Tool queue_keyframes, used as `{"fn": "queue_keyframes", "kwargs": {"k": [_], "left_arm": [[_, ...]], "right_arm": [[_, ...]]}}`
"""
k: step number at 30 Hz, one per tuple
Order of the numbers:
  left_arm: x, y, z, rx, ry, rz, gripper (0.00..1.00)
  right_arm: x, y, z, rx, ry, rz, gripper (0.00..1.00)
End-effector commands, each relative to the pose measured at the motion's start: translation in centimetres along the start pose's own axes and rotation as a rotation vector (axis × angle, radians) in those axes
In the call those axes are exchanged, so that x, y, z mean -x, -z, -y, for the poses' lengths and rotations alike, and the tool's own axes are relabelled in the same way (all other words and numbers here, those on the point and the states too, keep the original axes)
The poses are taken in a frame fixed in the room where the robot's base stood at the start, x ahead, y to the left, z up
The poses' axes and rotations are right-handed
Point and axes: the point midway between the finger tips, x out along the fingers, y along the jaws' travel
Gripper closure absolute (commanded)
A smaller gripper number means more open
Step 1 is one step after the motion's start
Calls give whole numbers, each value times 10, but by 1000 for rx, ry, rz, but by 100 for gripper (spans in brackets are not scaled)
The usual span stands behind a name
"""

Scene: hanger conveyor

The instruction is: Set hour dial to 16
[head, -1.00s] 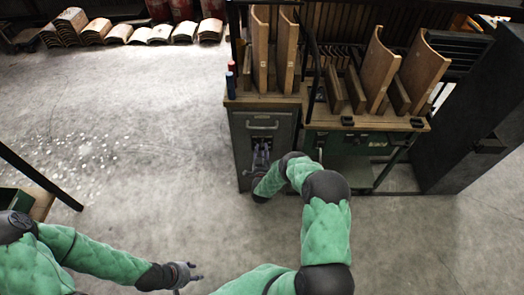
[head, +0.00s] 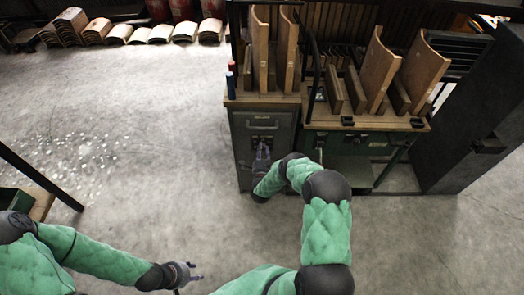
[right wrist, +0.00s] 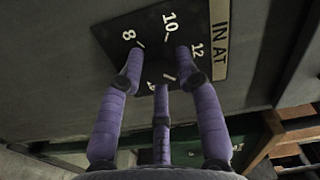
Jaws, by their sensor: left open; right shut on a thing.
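The hour dial's black plate (right wrist: 151,50) is on the grey cabinet front, tilted in the right wrist view. Its white marks 8, 10 and 12 are readable, with an "IN AT" label beside them. Another mark low on the plate is mostly covered by a finger. My right gripper (right wrist: 160,75) is at the dial with its purple fingers shut around its centre. The knob is mostly hidden, so its setting cannot be read. In the head view the right gripper (head: 262,158) is against the cabinet front. My left gripper (head: 197,276) is open and empty over the floor, away from the dial.
The grey cabinet (head: 247,165) has a handle (head: 262,127) above the dial. A bench with curved wooden pieces (head: 380,68) adjoins it at right, with a dark tall panel (head: 470,130) beyond. A dark rail (head: 40,178) stands at far left.

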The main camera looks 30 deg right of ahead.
Motion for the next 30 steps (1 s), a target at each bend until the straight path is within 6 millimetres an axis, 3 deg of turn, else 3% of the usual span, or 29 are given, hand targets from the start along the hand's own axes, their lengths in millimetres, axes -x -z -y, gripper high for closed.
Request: {"fn": "queue_keyframes", "kwargs": {"k": [30], "left_arm": [[0,0,0,0,0,0,58]], "right_arm": [[1,0,-1,-959,-3,0,99]]}}
